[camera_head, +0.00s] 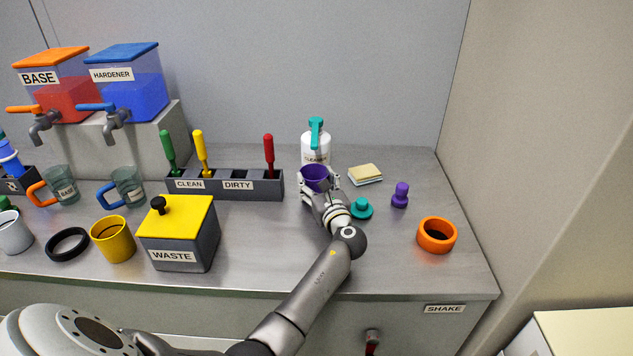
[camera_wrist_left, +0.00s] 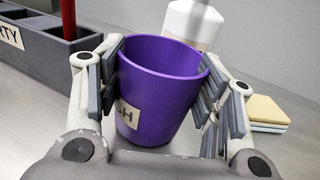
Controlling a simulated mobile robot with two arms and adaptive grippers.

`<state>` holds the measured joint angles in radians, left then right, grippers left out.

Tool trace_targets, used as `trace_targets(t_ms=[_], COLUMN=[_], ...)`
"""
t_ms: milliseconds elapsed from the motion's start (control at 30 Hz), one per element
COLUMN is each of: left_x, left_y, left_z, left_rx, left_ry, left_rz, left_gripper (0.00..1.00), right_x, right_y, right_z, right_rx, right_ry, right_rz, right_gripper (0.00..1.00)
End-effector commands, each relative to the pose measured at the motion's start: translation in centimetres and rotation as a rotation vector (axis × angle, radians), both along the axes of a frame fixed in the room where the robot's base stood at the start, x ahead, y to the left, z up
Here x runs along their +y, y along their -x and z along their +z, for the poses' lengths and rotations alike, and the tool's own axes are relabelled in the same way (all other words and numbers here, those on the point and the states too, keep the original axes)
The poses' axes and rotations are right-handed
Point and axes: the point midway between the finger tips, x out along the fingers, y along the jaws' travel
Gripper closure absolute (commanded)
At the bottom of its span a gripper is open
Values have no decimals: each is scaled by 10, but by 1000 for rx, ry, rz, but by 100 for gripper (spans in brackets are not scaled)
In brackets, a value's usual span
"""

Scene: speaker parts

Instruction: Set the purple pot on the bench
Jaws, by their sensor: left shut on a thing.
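The purple pot (camera_head: 315,176) is upright at the back of the grey bench (camera_head: 270,240), in front of the white cleaner bottle. My left gripper (camera_head: 320,184) is shut on the purple pot, with one finger on each side of it. In the left wrist view the pot (camera_wrist_left: 155,95) fills the middle, with a white label partly showing and its mouth open. Its base is low and close to the bench; I cannot tell whether it touches. My right gripper is not in view.
The cleaner bottle (camera_head: 316,147) stands just behind the pot. Sponges (camera_head: 365,174), a teal knob piece (camera_head: 361,209), a purple peg (camera_head: 400,195) and an orange ring (camera_head: 437,235) lie to the right. The tool rack (camera_head: 225,185) and yellow-lidded waste box (camera_head: 178,235) are left.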

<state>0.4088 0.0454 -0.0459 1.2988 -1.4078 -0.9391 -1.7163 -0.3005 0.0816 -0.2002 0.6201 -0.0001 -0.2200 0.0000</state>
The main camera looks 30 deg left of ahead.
Motion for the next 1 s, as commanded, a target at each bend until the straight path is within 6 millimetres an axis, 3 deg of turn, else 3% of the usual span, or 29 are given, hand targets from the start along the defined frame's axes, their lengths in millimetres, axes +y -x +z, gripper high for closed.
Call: trace_targets(t_ms=[933,967,1000], left_x=[1,1,1], left_y=[0,0,0], left_z=[-8,-7,-7], left_rx=[-1,-1,-1], left_ry=[-1,-1,-1], left_rz=[0,0,0], left_gripper=[66,37,32], right_x=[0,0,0], right_y=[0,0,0], right_z=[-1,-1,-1], right_rx=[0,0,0], right_ry=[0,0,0], right_rz=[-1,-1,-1], right_gripper=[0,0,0])
